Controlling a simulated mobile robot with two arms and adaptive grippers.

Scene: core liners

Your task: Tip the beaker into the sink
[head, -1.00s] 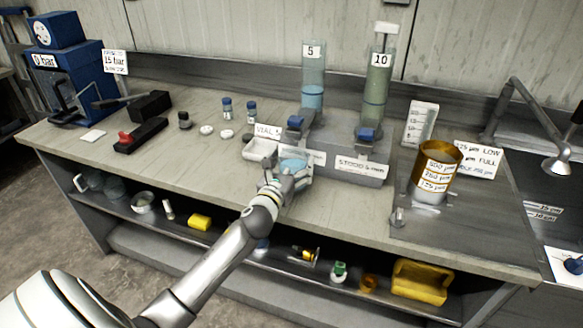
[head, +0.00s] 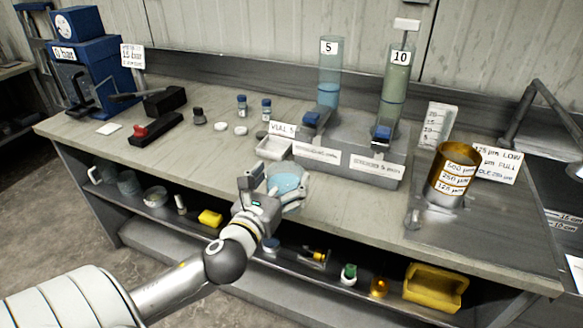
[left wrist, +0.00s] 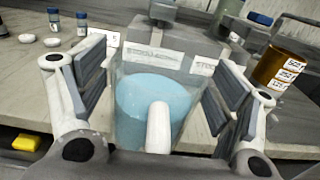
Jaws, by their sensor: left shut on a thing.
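The beaker (head: 287,181) is clear with pale blue liquid in it. My left gripper (head: 274,190) is shut on it and holds it near the bench's front edge, in front of the grey dispenser stand. In the left wrist view the beaker (left wrist: 135,98) sits between the two finger pads and looks roughly upright. A white rounded rod shows in front of or inside it; I cannot tell which. A bent metal spout (head: 527,112) stands at the far right. The sink basin itself is not clearly visible. My right gripper is out of view.
The dispenser stand (head: 375,170) carries two tall cylinders. A white tray (head: 272,149) lies behind the beaker. An amber-topped sieve stack (head: 453,172) stands at the right on a grey mat. The bench front between the stand and mat is clear.

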